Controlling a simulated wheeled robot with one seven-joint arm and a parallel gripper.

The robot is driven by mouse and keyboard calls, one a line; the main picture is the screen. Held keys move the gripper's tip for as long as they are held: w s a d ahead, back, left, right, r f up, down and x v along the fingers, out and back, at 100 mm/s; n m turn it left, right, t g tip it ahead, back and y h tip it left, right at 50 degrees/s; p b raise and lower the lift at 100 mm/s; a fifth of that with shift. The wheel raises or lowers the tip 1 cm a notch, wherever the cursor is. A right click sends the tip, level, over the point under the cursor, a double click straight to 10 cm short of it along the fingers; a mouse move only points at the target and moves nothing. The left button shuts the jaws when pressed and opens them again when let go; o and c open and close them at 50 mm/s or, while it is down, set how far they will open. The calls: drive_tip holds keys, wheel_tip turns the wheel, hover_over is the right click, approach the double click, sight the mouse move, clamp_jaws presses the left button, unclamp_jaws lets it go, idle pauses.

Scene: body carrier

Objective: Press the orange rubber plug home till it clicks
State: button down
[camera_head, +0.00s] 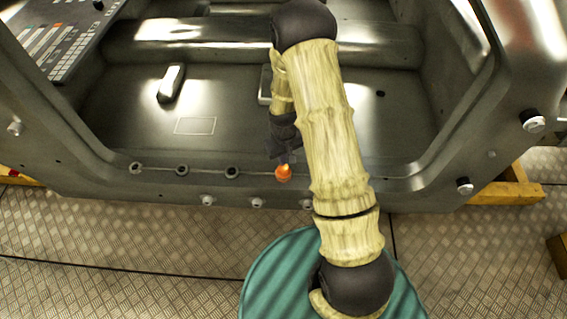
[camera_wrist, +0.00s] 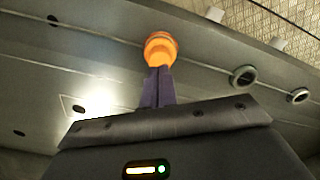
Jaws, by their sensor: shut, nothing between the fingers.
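The orange rubber plug (camera_head: 283,173) stands on the sill of the grey car body, at the right end of a row of round holes. In the wrist view the plug (camera_wrist: 160,49) is just beyond my fingertips, its wider collar toward the far side. My gripper (camera_head: 286,160) is shut with nothing held, its tips at or very near the plug. In the wrist view the two dark fingers of my gripper (camera_wrist: 158,72) lie together. Whether they touch the plug, and how deep the plug sits, I cannot tell.
Ringed holes (camera_head: 232,172) line the sill left of the plug. Pale knobs (camera_head: 257,203) stick out of the body's side below. A light block (camera_head: 171,83) lies on the body floor, and a keyed panel (camera_head: 58,40) is at upper left. The sill around the plug is clear.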

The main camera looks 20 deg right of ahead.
drive_tip(key=shift+r+p, duration=0.8)
drive_tip(key=shift+r, duration=0.55)
drive_tip(key=shift+r, duration=0.1)
drive_tip(key=s+r+t+p, duration=0.1)
drive_tip(key=s+r, duration=0.3)
drive_tip(key=r, duration=0.5)
drive_tip(key=s+r+m+p, duration=0.1)
drive_tip(key=s+r+p, duration=0.1)
drive_tip(key=s+r, duration=0.3)
drive_tip(key=s+r+m+t+p, duration=0.1)
drive_tip(key=s+r, duration=0.4)
drive_tip(key=r, duration=0.8)
drive_tip(key=shift+s+t+p, duration=0.2)
drive_tip(key=shift+t+p, duration=0.1)
drive_tip(key=shift+p, duration=0.1)
